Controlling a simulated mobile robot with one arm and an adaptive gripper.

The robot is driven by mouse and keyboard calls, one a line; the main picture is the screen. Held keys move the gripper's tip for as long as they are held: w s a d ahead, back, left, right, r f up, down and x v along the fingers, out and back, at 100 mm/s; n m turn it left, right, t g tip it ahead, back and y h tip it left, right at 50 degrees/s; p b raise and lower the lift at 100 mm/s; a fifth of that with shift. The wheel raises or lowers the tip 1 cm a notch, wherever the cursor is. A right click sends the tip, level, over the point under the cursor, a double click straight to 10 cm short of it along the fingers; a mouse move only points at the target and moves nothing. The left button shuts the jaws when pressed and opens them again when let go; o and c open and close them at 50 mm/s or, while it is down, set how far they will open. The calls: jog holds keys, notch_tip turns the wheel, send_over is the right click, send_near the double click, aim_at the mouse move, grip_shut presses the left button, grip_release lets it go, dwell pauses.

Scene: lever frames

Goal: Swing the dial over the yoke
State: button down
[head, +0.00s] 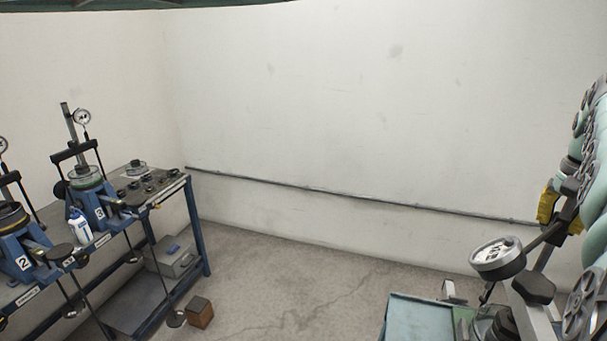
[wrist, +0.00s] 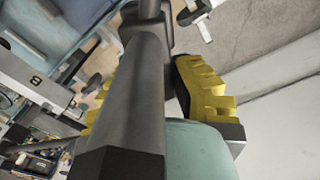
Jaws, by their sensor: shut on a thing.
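A round white-faced dial (head: 497,257) is at the lower right in the head view, on a dark bar (head: 543,237) that runs up to the right. My gripper (head: 549,203) has yellow finger pads and is at this bar's far end. In the wrist view a thick grey bar (wrist: 142,85) passes between the yellow pads of my gripper (wrist: 150,105), which is shut on it. The dial's face does not show clearly in the wrist view. The yoke of this frame is not clearly made out; dark parts below the dial are partly cut off by the picture's bottom edge.
A teal-topped surface (head: 420,318) lies left of the dial. A blue bench (head: 190,225) with similar lever frames, a white bottle (head: 79,226) and dark weights stands at the left. A brown block (head: 200,312) is on the floor. Open floor lies between.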

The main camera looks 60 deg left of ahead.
jog(key=shift+s+a+n, duration=0.15)
jog(key=shift+a+n, duration=0.4)
jog(key=shift+n, duration=0.75)
jog(key=shift+s+a+n+p, duration=0.2)
jog(key=shift+a+n, duration=0.05)
jog(key=shift+n, duration=0.45)
jog(key=shift+s+a+n+p, duration=0.15)
jog(key=shift+a+n, duration=0.1)
jog(key=shift+n, duration=0.45)
jog(key=c, duration=0.8)
grip_release()
